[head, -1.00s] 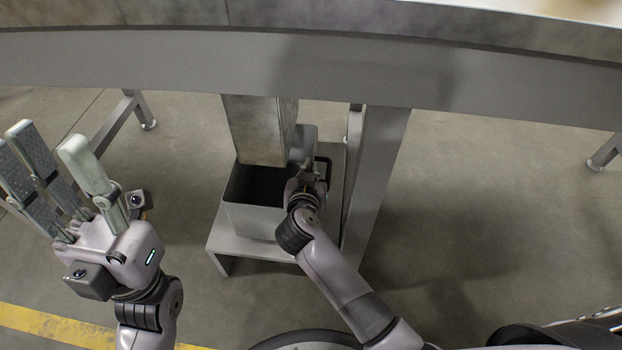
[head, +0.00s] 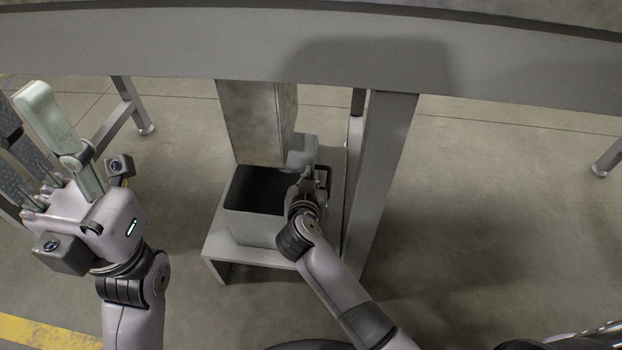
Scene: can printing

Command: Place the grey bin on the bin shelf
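The grey bin (head: 252,228) stands upright on the low bin shelf (head: 222,247), below the metal chute. Its open top shows a dark interior. My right gripper (head: 307,178) is at the bin's right side, by a dark handle-like frame (head: 323,176). Its fingers are small and partly hidden, so I cannot tell whether they close on the bin. My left gripper (head: 40,140) is raised at the far left, fingers spread and empty, well away from the bin; its outer fingers are cut by the picture edge.
The metal chute (head: 256,120) comes down just above the back of the bin. A wide grey beam (head: 180,55) crosses above, and a thick leg (head: 380,150) stands right of the shelf. The floor (head: 490,220) to the right is clear.

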